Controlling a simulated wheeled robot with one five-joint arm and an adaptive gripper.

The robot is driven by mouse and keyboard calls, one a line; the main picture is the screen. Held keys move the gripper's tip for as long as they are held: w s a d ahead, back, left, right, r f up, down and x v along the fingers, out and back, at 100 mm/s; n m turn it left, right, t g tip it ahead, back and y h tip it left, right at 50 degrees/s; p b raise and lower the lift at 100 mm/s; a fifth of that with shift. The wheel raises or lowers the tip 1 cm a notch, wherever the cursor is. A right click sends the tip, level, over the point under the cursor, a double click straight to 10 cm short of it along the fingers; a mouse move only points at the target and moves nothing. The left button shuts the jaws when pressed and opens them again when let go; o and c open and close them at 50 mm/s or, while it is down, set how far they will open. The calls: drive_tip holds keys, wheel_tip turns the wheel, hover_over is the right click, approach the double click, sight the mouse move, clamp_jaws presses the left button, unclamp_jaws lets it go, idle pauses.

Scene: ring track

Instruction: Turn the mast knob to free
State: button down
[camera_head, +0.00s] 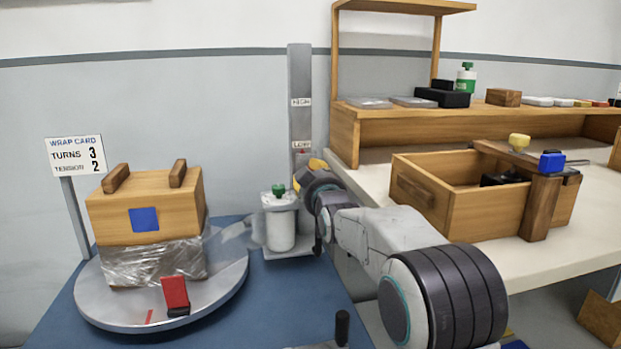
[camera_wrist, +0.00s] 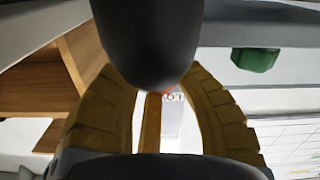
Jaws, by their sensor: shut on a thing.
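The grey mast (camera_head: 300,75) stands behind the blue base, with one label high up and another lower down, where a small red mark shows. My gripper (camera_head: 318,166) is at the mast's lower part, just right of the film roll (camera_head: 280,228). In the wrist view my yellow fingers (camera_wrist: 165,95) curve in around a large dark rounded knob (camera_wrist: 148,40), which I take to be the mast knob. The gripper is shut on it. In the head view the gripper hides the knob, and its turn setting cannot be read.
A green cap (camera_head: 279,190) tops the film roll; film runs left to a wrapped wooden box (camera_head: 150,215) on a round turntable (camera_head: 225,285) with a red clamp (camera_head: 175,293). A bench (camera_head: 375,165) with a wooden crate (camera_head: 430,205) stands close right.

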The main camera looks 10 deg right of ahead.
drive_tip(key=n, duration=0.4)
drive_tip(key=shift+f+n, duration=0.15)
drive_tip(key=shift+n, duration=0.15)
drive_tip(key=n, duration=0.4)
drive_tip(key=shift+n, duration=0.3)
drive_tip(key=shift+d, duration=0.1)
drive_tip(key=c, duration=1.2)
unclamp_jaws()
drive_tip(key=shift+w, duration=0.1)
drive_tip(key=shift+o, duration=0.2)
drive_tip(key=shift+s, duration=0.4)
drive_tip(key=s, duration=1.1)
drive_tip(key=shift+s, duration=0.15)
